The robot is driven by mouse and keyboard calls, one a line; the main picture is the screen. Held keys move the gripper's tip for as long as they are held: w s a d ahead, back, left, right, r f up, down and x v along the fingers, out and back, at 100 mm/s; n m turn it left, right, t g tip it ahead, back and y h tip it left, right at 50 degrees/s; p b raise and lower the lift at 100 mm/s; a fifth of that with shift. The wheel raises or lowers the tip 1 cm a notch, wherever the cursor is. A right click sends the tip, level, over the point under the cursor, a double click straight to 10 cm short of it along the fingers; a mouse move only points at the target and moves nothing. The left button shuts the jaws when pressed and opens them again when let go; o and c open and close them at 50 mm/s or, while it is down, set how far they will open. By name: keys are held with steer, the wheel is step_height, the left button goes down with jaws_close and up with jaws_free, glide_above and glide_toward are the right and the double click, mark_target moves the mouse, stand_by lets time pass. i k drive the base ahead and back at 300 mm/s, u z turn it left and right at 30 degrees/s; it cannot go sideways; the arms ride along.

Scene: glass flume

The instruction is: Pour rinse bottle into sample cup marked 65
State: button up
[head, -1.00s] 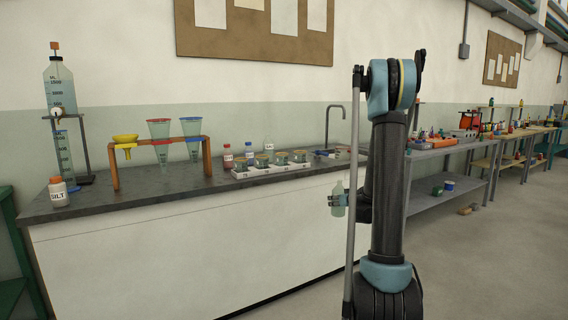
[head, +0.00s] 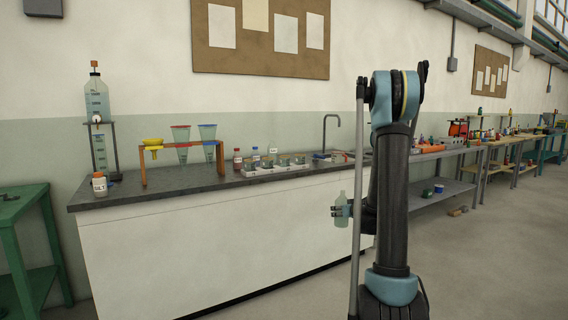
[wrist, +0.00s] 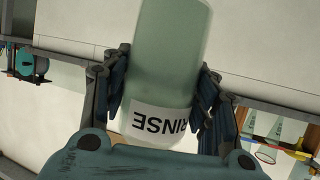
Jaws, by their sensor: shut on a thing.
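My gripper (head: 338,211) is shut on the rinse bottle (head: 341,212), a pale green translucent bottle held upright in front of the counter's right part. In the wrist view the rinse bottle (wrist: 168,60) sits between both fingers of my gripper (wrist: 165,95), and its white label reads RINSE, upside down. The sample cups (head: 281,161) stand in a row in a white tray (head: 278,171) on the counter, up and left of the bottle. Their marks are too small to read, so I cannot tell which is 65.
The dark counter (head: 210,180) also bears a SILT bottle (head: 99,185), a rack (head: 143,168) with funnels, small bottles (head: 238,160) behind the tray, and a tap (head: 325,130). A green table (head: 25,205) stands at the left. The floor in front is clear.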

mark_target(285, 161)
steer(key=z, duration=0.05)
steer(key=k, duration=0.15)
steer(key=z, duration=1.05)
steer(key=i, duration=1.95)
steer(key=u, duration=1.45)
